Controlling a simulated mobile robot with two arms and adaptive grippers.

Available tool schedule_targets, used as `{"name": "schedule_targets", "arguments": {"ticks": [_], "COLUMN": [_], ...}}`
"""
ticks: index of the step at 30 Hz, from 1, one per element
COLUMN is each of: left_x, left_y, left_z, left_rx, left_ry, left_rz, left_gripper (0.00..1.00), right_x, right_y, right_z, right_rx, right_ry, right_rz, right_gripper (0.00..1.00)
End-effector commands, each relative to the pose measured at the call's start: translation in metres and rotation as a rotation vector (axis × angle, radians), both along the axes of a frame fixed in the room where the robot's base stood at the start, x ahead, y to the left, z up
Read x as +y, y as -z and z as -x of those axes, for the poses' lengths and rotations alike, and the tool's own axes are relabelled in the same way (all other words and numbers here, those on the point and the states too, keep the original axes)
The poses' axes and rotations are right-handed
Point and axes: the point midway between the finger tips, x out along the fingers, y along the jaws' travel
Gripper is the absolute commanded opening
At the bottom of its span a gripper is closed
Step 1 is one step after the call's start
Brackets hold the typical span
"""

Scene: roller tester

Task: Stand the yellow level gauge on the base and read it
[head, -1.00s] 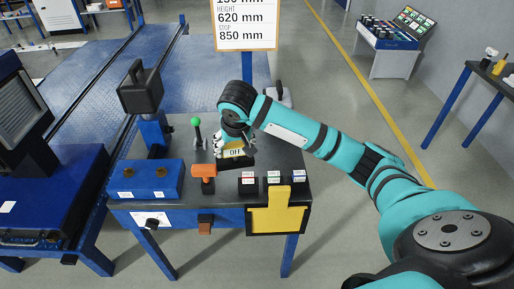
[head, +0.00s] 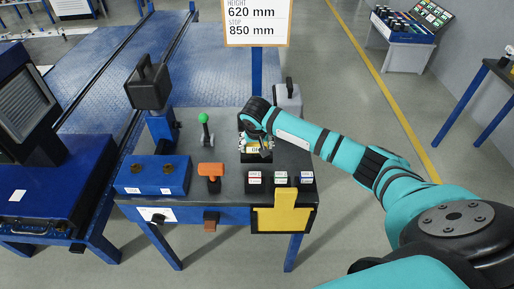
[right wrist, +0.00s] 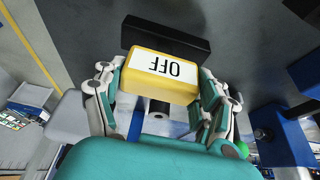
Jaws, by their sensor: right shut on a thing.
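The yellow level gauge (right wrist: 160,84) has a white display reading OFF, upside down in the right wrist view. In the head view its display (head: 257,148) is small, above the workbench. My right gripper (head: 256,143) is shut on it, with a finger on each side in the right wrist view (right wrist: 160,95). A black bar (right wrist: 165,38), wider than the gauge, lies along its far edge. I cannot tell whether this is the gauge's foot or the base, or whether the gauge touches the bench. My left gripper is not in view.
The workbench (head: 225,130) holds a green-knobbed lever (head: 204,118), an orange handle (head: 210,169), a blue box (head: 153,176) and three small labelled boxes (head: 280,179). A yellow plate (head: 283,217) is on the front edge. A sign (head: 257,20) stands behind.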

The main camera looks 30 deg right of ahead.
Motion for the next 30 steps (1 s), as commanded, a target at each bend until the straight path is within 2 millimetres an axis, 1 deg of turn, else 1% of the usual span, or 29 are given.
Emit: {"name": "schedule_targets", "arguments": {"ticks": [3,5,16,17,21,23,30], "left_x": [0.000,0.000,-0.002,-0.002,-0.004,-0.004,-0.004], "left_y": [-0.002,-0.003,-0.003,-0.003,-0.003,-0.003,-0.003], "left_z": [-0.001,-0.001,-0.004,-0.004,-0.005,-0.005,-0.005], "left_rx": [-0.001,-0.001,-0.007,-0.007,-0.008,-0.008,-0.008], "left_ry": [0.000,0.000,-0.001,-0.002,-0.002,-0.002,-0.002], "left_rz": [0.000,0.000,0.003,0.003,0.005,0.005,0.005], "left_gripper": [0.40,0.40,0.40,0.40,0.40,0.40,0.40], "right_x": [0.000,0.000,0.000,0.000,0.000,0.000,0.000], "right_y": [0.015,0.019,0.023,0.025,0.024,0.024,0.024], "right_z": [0.000,0.000,0.000,0.000,0.000,0.000,0.000], "right_rx": [0.001,-0.002,-0.001,0.000,0.001,0.001,0.001], "right_ry": [0.001,0.000,0.000,0.000,-0.001,-0.001,-0.001], "right_rz": [0.002,0.001,0.001,0.001,0.001,0.001,0.001], "right_gripper": [0.20,0.20,0.20,0.72,0.91,0.98,0.98]}}
